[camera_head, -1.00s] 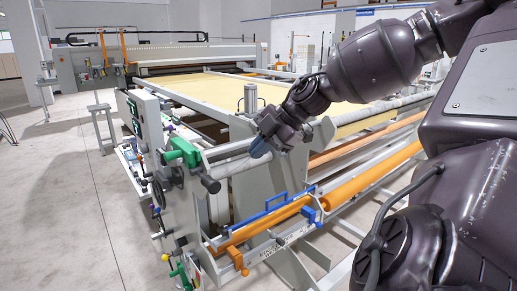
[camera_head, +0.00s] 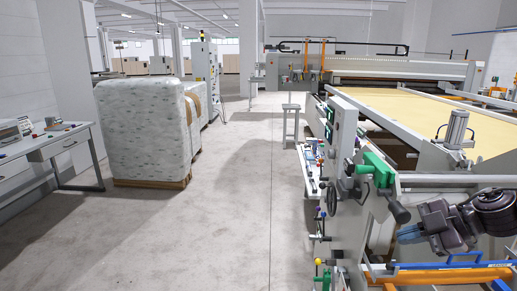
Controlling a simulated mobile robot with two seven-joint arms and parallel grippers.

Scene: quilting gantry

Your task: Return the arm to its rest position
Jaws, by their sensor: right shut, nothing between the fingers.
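My right gripper (camera_head: 409,234) is at the lower right of the head view, at the end of my dark arm, which comes in from the right edge. Its bluish fingers point left and are shut with nothing between them. It shows in front of the quilting gantry (camera_head: 462,185), near the green-handled end of the machine. I cannot tell whether it touches the frame. Most of the right arm is out of the picture. My left gripper is not in view.
The gantry's side panel (camera_head: 345,125) has a green clamp (camera_head: 377,170), a handwheel and knobs sticking out. A blue bar (camera_head: 455,265) lies below the gripper. A wrapped pallet load (camera_head: 143,130) and a table (camera_head: 45,143) stand left. The floor (camera_head: 225,215) between is clear.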

